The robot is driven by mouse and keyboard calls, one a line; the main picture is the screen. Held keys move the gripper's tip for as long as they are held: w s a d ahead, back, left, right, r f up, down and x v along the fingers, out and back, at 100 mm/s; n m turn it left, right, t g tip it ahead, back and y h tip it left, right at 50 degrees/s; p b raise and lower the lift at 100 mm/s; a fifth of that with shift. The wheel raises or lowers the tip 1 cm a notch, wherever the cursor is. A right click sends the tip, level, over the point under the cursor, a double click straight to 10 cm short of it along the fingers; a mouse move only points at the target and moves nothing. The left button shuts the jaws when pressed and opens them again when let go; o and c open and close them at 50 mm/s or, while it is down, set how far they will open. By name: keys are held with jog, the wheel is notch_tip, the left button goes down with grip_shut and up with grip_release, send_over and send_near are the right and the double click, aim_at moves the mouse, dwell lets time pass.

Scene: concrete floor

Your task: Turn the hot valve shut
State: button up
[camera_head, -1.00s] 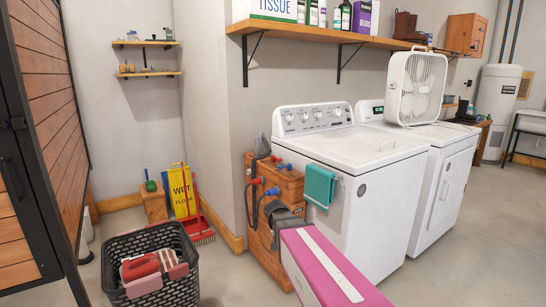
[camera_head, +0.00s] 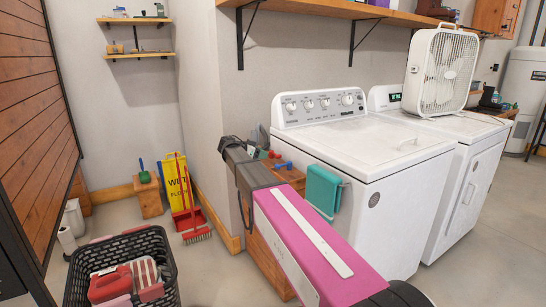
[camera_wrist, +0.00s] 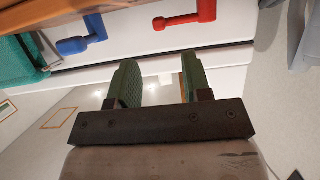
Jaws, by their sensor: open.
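In the wrist view a red valve handle (camera_wrist: 185,19) and a blue valve handle (camera_wrist: 82,41) show at the top, beyond my fingertips. My gripper (camera_wrist: 158,66) is open, with nothing between its two green fingers. The red handle is ahead of the right finger, apart from it; the blue one is further left. In the head view a red handle (camera_head: 276,154) and a blue handle (camera_head: 283,165) show at the top of the wooden valve box (camera_head: 289,178). My arm hides much of the box's front and anything lower on it. My fingers cannot be made out there.
A white washer (camera_head: 385,190) stands right of the valve box, with a teal towel (camera_head: 323,190) on its side. A black basket (camera_head: 172,275) is at lower left. A yellow wet-floor sign (camera_head: 176,187) and a red broom (camera_head: 196,237) stand by the wall. Floor between is clear.

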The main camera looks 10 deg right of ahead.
aim_at(276, 156)
jog(key=x, duration=0.7)
jog(key=shift+w+d+f, duration=0.15)
jog(key=shift+d, duration=0.05)
grip_shut()
